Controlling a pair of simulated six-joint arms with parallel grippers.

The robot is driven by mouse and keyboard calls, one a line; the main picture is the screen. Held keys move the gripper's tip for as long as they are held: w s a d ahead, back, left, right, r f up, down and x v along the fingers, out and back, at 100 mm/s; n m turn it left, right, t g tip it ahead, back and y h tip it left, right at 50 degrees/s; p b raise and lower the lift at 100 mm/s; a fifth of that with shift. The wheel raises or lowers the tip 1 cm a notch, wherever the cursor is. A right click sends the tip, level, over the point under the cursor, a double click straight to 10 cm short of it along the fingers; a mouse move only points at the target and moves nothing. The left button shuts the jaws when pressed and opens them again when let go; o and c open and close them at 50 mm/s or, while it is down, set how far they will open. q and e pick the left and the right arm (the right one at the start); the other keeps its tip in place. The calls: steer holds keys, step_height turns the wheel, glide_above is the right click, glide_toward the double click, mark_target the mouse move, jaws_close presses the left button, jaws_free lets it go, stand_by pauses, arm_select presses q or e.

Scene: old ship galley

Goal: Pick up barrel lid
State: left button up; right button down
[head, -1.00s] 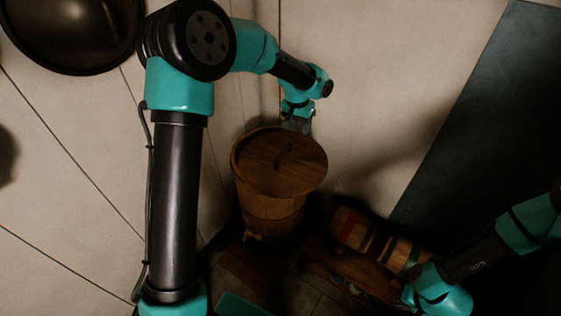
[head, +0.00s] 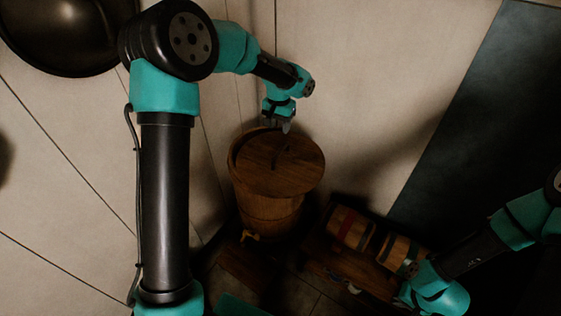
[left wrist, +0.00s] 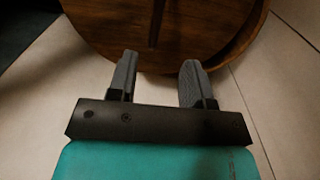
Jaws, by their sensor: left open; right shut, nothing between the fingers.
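The round wooden barrel lid (head: 262,175) lies on top of the upright wooden barrel (head: 270,210), slightly off-centre. A crescent of the barrel's rim shows at its left and far side. A dark bar handle stands near the lid's middle. My left gripper (head: 284,127) is at the lid's far edge, open and empty. In the left wrist view, its two fingers (left wrist: 158,72) are spread apart and point at the lid (left wrist: 115,22), whose handle lies ahead of them. I cannot tell whether they touch the rim. My right gripper's fingers are hidden behind its wrist.
A small banded keg (head: 365,235) lies on its side on a wooden stand (head: 345,268), right of the barrel. A tap (head: 250,235) sticks out low on the barrel. A pale panelled wall (head: 360,80) is close behind. A dark round pan (head: 65,35) is at upper left.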

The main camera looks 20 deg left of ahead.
mark_target(281, 150)
arm_select(q)
step_height(281, 150, down, 7)
steer(key=shift+f, duration=0.1)
stand_by(0.4)
steer(key=shift+d+f, duration=0.15)
steer(key=shift+f, duration=1.2)
steer(key=shift+d+f, duration=0.1)
steer(key=shift+f, duration=1.2)
jaws_close()
steer(key=shift+w, duration=0.1)
